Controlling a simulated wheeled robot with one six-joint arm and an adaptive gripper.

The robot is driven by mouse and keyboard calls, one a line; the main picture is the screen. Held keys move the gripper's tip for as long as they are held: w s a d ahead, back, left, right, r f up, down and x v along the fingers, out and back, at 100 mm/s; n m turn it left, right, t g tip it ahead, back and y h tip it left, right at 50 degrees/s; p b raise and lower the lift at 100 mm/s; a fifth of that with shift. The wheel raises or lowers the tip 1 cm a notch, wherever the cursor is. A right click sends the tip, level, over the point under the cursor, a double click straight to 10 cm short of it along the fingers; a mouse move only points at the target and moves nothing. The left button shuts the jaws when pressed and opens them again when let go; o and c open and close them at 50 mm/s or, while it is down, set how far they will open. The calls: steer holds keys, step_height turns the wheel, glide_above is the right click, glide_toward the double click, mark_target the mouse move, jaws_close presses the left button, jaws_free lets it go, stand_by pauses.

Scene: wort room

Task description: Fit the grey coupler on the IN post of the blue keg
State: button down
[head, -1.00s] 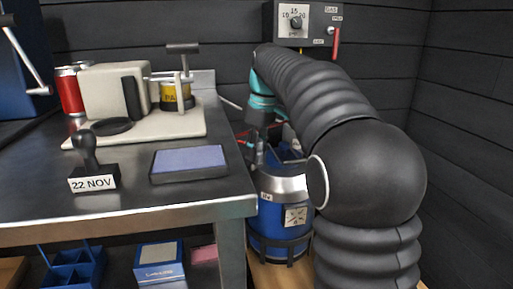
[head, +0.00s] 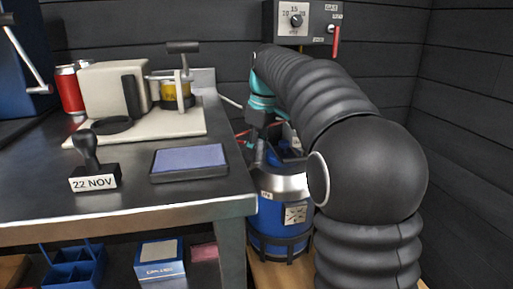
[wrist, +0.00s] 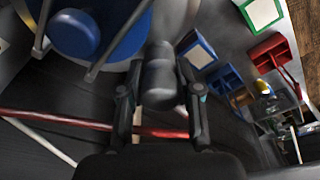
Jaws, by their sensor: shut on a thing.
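The blue keg (head: 268,222), with a silver band and a white label, stands on the floor right of the bench. My gripper (wrist: 160,105) is shut on the grey coupler (wrist: 160,82), which sits between its two fingers. In the wrist view the keg's blue top (wrist: 110,45) is at the upper left, close beside the coupler. In the head view my gripper is above the keg top, partly hidden by my arm. I cannot make out the IN post or tell whether the coupler touches it.
The metal bench (head: 205,205) stands close left of the keg. It holds a date stamp (head: 92,165), an ink pad (head: 188,162) and a white board (head: 190,130). A red hose (wrist: 60,120) crosses below the coupler. A regulator panel (head: 300,22) hangs on the back wall.

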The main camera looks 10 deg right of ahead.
steer(key=shift+c, duration=0.9)
jaws_free()
steer(key=shift+r, duration=0.15)
steer(key=shift+r+p, duration=2.3)
steer(key=shift+p, duration=0.2)
steer(key=shift+r, duration=1.05)
steer(key=shift+s, duration=0.15)
